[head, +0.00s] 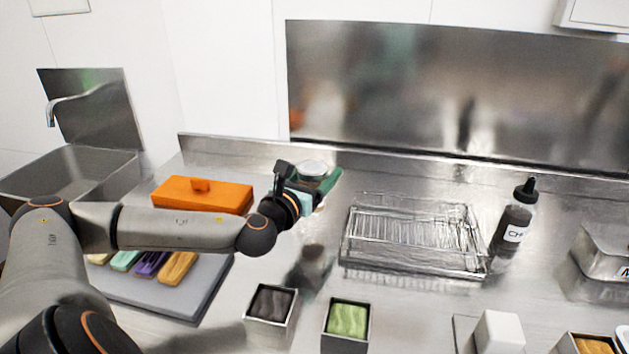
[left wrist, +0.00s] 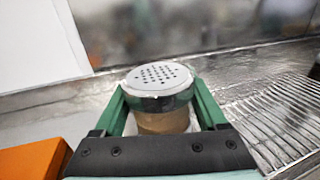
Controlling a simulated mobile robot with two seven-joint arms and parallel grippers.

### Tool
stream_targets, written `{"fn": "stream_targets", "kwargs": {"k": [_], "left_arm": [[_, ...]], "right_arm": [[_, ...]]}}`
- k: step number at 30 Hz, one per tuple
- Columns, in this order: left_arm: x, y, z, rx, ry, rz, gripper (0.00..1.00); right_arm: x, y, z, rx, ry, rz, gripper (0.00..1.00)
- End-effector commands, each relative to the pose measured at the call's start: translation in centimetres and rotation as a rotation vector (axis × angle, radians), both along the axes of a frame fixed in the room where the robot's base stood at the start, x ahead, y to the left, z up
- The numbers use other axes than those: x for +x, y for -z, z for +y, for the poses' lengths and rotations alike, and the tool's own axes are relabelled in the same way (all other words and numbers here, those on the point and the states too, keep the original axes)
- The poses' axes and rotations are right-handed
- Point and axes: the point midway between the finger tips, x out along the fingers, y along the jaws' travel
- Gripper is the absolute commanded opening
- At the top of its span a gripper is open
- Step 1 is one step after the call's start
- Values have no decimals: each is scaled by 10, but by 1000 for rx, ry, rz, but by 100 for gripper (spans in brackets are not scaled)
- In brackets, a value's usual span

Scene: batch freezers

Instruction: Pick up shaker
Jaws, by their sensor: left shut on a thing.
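The shaker (left wrist: 160,83) has a silver lid with many small holes and a brown lower part, seen in the left wrist view. It stands upright between the two green fingers of my left gripper (left wrist: 160,105), which is shut on it. In the head view the shaker's lid (head: 312,168) shows just past my left gripper (head: 318,184), near the back of the steel counter. The gripper hides most of the shaker's body there. I cannot tell whether its base touches the counter. My right gripper is not in view.
A wire rack on a tray (head: 414,235) lies to the right of the gripper. An orange box (head: 202,195) is to the left. A black-capped bottle (head: 515,217) stands further right. Tubs of dark (head: 270,312) and green (head: 346,325) contents are in front. A sink (head: 70,172) is at far left.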

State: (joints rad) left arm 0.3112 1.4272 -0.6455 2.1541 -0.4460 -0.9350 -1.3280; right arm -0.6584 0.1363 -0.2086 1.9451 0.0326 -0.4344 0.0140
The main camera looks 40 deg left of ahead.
Motion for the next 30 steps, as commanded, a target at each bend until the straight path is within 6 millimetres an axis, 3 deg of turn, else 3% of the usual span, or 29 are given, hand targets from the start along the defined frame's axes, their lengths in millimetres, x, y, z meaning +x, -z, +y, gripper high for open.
{"fn": "stream_targets", "kwargs": {"k": [1,3,10,18,30], "left_arm": [[-7,-21,-12,0,6,-7,19],[-15,-39,-25,0,6,-7,19],[-49,-61,-79,-8,6,-6,19],[-58,-70,-93,0,1,1,19],[-61,-69,-95,2,-1,-3,19]], "right_arm": [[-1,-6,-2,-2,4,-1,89],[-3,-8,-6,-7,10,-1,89],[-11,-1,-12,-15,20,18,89],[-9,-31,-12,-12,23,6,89],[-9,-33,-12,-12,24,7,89]]}}
